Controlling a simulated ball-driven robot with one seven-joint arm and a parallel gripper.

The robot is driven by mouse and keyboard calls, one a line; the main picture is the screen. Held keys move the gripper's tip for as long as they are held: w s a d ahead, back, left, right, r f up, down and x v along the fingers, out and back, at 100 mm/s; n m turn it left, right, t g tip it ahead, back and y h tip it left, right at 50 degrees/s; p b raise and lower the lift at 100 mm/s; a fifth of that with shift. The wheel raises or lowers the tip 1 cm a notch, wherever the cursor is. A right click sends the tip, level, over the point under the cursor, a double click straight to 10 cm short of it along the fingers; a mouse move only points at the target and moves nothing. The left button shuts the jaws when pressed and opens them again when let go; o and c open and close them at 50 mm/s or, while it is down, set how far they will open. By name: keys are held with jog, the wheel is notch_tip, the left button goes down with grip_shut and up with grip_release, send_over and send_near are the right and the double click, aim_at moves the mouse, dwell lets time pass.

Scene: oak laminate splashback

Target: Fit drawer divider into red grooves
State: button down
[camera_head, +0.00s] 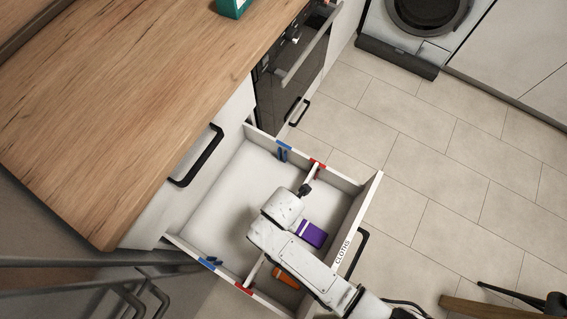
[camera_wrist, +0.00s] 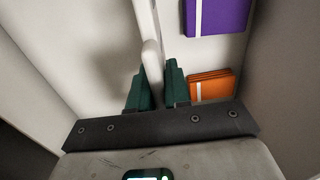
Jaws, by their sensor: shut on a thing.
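The white drawer (camera_head: 208,196) is pulled open. Red marks show on its far wall (camera_head: 318,164) and near wall (camera_head: 243,289), with blue marks (camera_head: 283,151) further toward the cabinet. The thin white divider (camera_head: 257,271) spans the drawer, its ends lined up with the red marks; I cannot tell how deep they sit. In the wrist view the divider (camera_wrist: 145,22) runs up between the green fingers of my gripper (camera_wrist: 154,80), which are shut on it. In the head view my arm hides the divider's middle and the fingertips.
A purple item (camera_head: 312,234) with a white band and an orange folded stack (camera_head: 287,275) lie on the drawer's front side, right of the divider. The drawer front carries a "CLOTHS" label (camera_head: 343,252).

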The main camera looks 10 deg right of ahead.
jog(key=shift+f, duration=0.1)
jog(key=shift+f+b, duration=1.1)
jog(key=shift+f, duration=0.55)
jog(key=shift+f+b, duration=0.4)
jog(key=shift+f, duration=0.2)
jog(key=c, duration=1)
grip_release()
